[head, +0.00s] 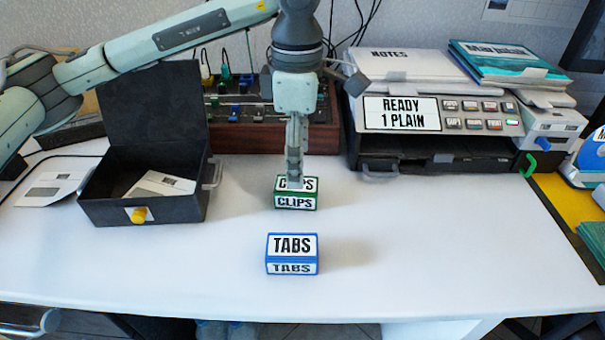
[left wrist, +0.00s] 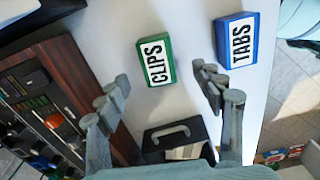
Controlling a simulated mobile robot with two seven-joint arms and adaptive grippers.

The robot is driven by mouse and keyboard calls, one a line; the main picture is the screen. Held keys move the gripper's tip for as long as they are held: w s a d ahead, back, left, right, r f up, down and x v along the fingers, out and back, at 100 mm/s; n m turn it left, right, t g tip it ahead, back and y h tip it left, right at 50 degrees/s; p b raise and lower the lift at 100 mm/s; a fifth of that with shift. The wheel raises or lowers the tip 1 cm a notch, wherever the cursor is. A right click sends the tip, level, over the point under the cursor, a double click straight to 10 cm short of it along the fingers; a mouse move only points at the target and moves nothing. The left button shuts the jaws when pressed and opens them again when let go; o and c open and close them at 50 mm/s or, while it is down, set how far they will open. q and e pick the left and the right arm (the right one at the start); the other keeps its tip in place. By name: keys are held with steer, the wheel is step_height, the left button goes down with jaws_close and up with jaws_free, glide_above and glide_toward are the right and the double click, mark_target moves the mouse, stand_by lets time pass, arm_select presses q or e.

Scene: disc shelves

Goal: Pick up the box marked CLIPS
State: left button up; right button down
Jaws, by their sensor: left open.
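The green box marked CLIPS (head: 296,202) sits on the white desk. It also shows in the left wrist view (left wrist: 156,60), ahead of the fingertips and between their lines. My left gripper (head: 295,180) points down over this box and hides part of its top label. In the left wrist view the fingers of the left gripper (left wrist: 161,80) are wide apart with nothing between them. I cannot tell the exact height of the fingertips above the box. My right gripper is in neither view.
A blue box marked TABS (head: 292,246) stands nearer the desk's front edge. An open black box (head: 170,208) with a yellow knob is at left. A grey machine marked READY 1 PLAIN (head: 400,113) is behind right. The desk's right front (head: 430,240) is clear.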

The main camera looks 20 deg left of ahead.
mark_target(296, 193)
arm_select(q)
steer(key=shift+s+f, duration=0.2)
steer(key=shift+f, duration=0.7)
steer(key=f, duration=0.3)
steer(key=f+p, duration=0.1)
steer(key=f, duration=0.1)
steer(key=shift+w+a, duration=0.25)
steer(key=shift+w, duration=0.1)
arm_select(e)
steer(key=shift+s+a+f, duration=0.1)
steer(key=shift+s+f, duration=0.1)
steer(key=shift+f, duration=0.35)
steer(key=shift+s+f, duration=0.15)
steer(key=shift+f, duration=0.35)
arm_select(q)
steer(key=shift+c, duration=0.6)
steer(key=c, duration=1.1)
steer(key=shift+c, duration=0.2)
